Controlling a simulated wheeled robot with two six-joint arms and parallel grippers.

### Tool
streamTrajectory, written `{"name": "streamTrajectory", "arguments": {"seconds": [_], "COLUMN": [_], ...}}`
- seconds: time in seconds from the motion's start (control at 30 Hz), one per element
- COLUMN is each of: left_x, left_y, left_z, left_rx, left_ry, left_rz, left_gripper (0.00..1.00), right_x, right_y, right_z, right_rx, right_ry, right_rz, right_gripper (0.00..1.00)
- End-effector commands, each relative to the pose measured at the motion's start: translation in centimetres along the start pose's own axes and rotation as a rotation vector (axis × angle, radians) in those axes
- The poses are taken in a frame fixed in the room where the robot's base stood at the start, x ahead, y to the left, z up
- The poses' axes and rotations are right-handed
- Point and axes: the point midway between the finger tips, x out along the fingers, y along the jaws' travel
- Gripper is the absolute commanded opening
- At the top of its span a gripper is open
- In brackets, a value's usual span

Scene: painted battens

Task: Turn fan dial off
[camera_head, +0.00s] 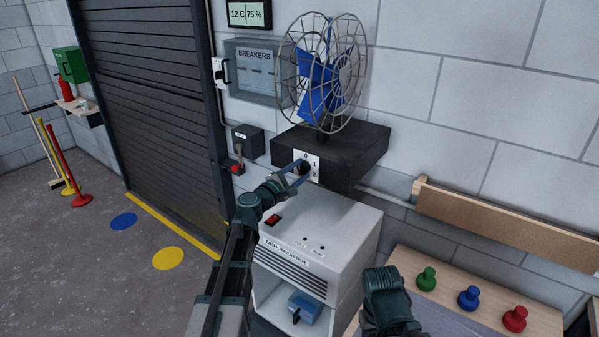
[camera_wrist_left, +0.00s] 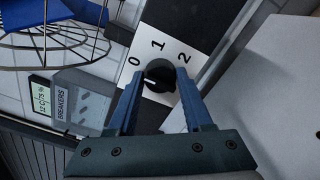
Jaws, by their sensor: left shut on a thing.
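The fan dial is a black round knob (camera_wrist_left: 158,72) on a white plate (camera_wrist_left: 186,27) marked 0, 1 and 2. In the head view the plate (camera_head: 314,163) is on the front of the dark box under the fan. My left gripper (camera_head: 302,171) is at the plate. In the left wrist view its two blue fingers (camera_wrist_left: 157,79) are shut on the knob, one on each side. A pale mark shows on the knob, but its exact setting is unclear. The blue-bladed fan (camera_head: 320,80) stands in a wire cage on the box (camera_head: 345,150). My right gripper's fingers do not show.
A white dehumidifier (camera_head: 320,235) stands just below the dial, close under my left arm. A breaker box (camera_head: 255,75) and a small box with a red lever (camera_head: 238,168) are at left. Green, blue and red knobs (camera_head: 468,298) stand on a bench at right.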

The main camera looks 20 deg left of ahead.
Motion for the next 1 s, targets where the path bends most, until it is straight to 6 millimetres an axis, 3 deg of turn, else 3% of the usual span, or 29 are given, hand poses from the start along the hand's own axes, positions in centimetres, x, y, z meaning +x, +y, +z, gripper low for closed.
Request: {"name": "streamTrajectory", "arguments": {"seconds": [0.1, 0.13, 0.27, 0.67, 1.0], "left_x": [-0.1, -0.1, -0.1, -0.9, -7.9], "left_y": [-0.1, -0.1, -0.1, -0.1, -0.1], "left_z": [0.0, 0.0, 0.0, 0.1, 0.1], "left_rx": [0.002, 0.001, 0.001, 0.001, 0.001], "left_ry": [0.000, 0.000, 0.000, 0.000, 0.003], "left_rz": [-0.003, -0.003, -0.002, 0.000, 0.001], "left_gripper": [0.00, 0.56, 0.79, 0.80, 0.80], "right_x": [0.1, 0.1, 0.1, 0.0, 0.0], "right_y": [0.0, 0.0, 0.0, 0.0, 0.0], "right_z": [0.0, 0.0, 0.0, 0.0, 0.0], "right_rx": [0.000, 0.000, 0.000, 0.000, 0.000], "right_ry": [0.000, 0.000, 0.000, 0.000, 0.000], "right_rz": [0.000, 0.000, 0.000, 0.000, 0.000], "right_gripper": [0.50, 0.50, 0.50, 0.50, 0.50]}}
